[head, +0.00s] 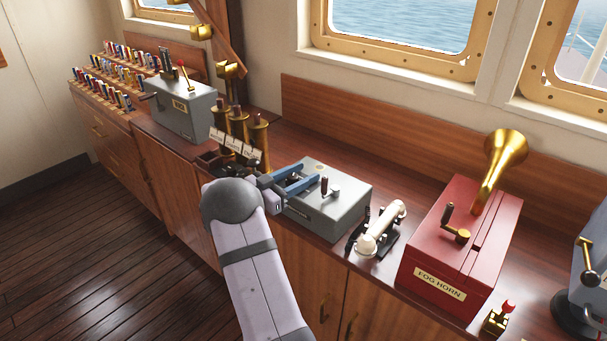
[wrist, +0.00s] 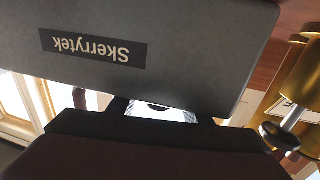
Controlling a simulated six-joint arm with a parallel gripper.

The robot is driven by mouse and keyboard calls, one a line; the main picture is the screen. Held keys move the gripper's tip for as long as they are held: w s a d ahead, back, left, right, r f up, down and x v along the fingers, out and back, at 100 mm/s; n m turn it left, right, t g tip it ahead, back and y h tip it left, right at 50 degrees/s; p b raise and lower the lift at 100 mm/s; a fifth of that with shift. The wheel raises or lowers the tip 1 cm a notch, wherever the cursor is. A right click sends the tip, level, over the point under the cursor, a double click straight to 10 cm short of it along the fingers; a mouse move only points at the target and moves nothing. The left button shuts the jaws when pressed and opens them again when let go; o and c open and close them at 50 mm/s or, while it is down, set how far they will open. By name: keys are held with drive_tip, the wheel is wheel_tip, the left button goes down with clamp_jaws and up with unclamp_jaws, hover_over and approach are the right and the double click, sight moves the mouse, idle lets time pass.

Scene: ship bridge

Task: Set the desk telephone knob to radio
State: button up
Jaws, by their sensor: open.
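A desk telephone, a cream handset (head: 380,228) on a black cradle, sits on the counter between a grey box and a red fog horn box in the head view. I cannot make out a knob or the word radio on it. My gripper (head: 311,175) has two blue fingers spread apart and empty. It is over the left part of the grey box (head: 345,203), left of the dark-handled crank (head: 324,187) on top, and apart from the telephone. Contact with the box is unclear. A grey face lettered Skerrytek (wrist: 150,50) fills much of the wrist view, upside down; the fingers do not show there.
The red fog horn box (head: 455,240) with a brass horn (head: 498,160) stands right of the telephone. Brass tubes (head: 258,140) stand left of the gripper. Another grey box (head: 182,108) with levers is farther left. The counter behind the grey box is clear.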

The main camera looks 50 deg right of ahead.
sight(288, 181)
drive_tip(key=a, duration=0.4)
drive_tip(key=w+a, duration=0.1)
drive_tip(key=a, duration=0.1)
drive_tip(key=shift+a+b, duration=0.2)
drive_tip(key=shift+b, duration=0.15)
drive_tip(key=a+p, duration=0.2)
drive_tip(key=a+r+p, duration=0.1)
drive_tip(key=shift+w+a, duration=0.25)
drive_tip(key=shift+w, duration=0.1)
drive_tip(key=shift+a+f+p, duration=0.1)
drive_tip(key=shift+a+p, duration=0.1)
drive_tip(key=shift+p, duration=0.1)
drive_tip(key=shift+d+f, duration=0.15)
drive_tip(key=shift+d, duration=0.1)
drive_tip(key=shift+s+d+p, duration=0.15)
drive_tip(key=shift+s+d, duration=0.05)
drive_tip(key=shift+d, duration=0.95)
drive_tip(key=shift+s+d+p, duration=0.2)
drive_tip(key=shift+d, duration=0.95)
drive_tip(key=shift+s+d+p, duration=0.15)
drive_tip(key=shift+s+d, duration=0.05)
drive_tip(key=shift+d, duration=0.95)
drive_tip(key=shift+c, duration=0.4)
drive_tip(key=c, duration=1)
